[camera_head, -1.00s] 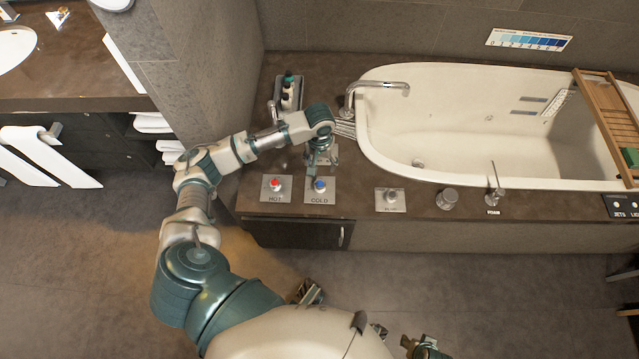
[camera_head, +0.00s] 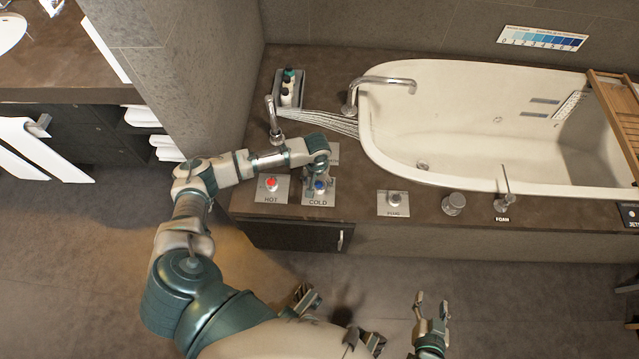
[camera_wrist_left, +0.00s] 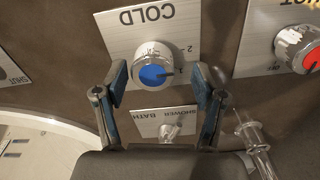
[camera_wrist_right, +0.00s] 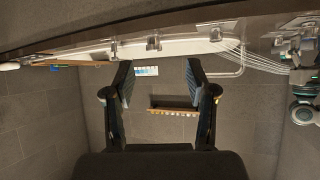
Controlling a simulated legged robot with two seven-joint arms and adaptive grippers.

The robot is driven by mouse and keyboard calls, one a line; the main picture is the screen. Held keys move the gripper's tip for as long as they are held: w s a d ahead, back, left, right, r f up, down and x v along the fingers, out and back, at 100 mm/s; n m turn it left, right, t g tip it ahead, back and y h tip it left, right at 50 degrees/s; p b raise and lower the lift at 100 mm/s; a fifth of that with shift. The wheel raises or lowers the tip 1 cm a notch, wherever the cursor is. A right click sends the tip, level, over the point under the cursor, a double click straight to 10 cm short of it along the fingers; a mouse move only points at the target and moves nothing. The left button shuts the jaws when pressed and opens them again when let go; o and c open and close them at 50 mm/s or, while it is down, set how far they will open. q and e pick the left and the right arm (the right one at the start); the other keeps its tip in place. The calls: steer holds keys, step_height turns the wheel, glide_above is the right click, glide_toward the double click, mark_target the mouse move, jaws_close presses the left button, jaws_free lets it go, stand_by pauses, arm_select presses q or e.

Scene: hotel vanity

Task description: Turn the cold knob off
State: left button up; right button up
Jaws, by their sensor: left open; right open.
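The cold knob (camera_head: 319,187), a silver dial with a blue cap, sits on a plate marked COLD on the counter. In the left wrist view the cold knob (camera_wrist_left: 153,70) lies ahead, between the spread fingertips of my left gripper (camera_wrist_left: 158,82). The fingers stand on either side of it and the gripper is open; contact does not show. In the head view my left gripper (camera_head: 318,180) is just over the knob and partly hidden by its wrist. My right gripper (camera_head: 432,306) is open and empty, low in front of the tub, away from the knobs.
The hot knob (camera_head: 271,184) with a red cap is close on the left. A shower/bath lever plate (camera_wrist_left: 165,124) lies just behind the cold knob. The tub (camera_head: 470,130), faucet (camera_head: 380,82) and shower handle (camera_head: 273,118) are beyond.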

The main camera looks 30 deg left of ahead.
arm_select(q)
steer(key=shift+d+f, duration=0.15)
steer(key=shift+f, duration=0.3)
steer(key=shift+d+f, duration=0.1)
steer(key=shift+d, duration=0.35)
arm_select(e)
steer(key=shift+w+d+r+t, duration=0.4)
steer(key=shift+w+r+t, duration=0.1)
steer(key=shift+w+r, duration=0.1)
arm_select(q)
steer(key=shift+a+f, duration=0.1)
steer(key=shift+a, duration=0.3)
steer(key=c, duration=1.1)
steer(key=shift+c, duration=0.2)
arm_select(e)
steer(key=shift+a, duration=0.35)
